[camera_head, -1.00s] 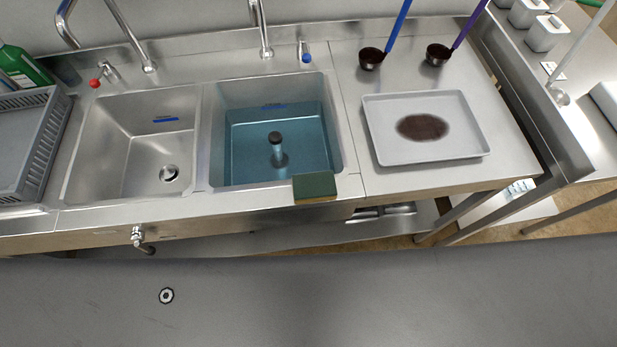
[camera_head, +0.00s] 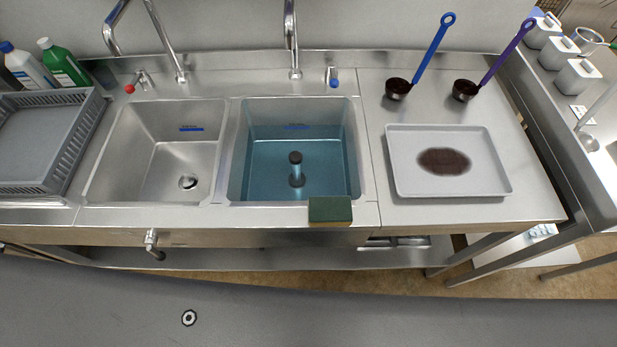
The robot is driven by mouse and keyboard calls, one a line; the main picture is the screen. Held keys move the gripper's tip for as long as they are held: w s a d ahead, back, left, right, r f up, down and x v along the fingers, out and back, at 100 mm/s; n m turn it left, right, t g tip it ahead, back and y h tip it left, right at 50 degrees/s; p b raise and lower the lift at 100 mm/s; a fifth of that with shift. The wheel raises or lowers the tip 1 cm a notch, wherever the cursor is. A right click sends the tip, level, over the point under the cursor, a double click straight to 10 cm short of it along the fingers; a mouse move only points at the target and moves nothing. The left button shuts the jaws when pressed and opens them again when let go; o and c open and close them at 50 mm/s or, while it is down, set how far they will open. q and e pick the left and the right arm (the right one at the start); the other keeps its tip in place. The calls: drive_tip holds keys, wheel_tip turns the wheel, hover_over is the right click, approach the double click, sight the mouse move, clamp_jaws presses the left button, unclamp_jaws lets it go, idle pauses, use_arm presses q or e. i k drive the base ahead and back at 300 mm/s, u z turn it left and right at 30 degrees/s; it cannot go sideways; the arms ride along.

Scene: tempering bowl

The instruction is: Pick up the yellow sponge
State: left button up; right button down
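A sponge (camera_head: 330,210) lies on the front rim of the right sink. Its top is dark green, and a thin yellowish-brown edge shows along its front. The right sink (camera_head: 371,185) holds blue-tinted water with a dark-topped upright drain pipe (camera_head: 296,170) standing in it. Neither of my grippers is in view.
An empty left sink (camera_head: 150,150) stands beside it, with a grey rack (camera_head: 75,150) and bottles (camera_head: 65,66) further left. To the right are a white tray (camera_head: 400,160) with a dark brown patch, a blue-handled ladle (camera_head: 397,89) and a purple-handled ladle (camera_head: 465,90).

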sight(323, 211)
drive_tip(key=u, duration=1.45)
drive_tip(key=k, duration=1.5)
drive_tip(key=z, duration=1.95)
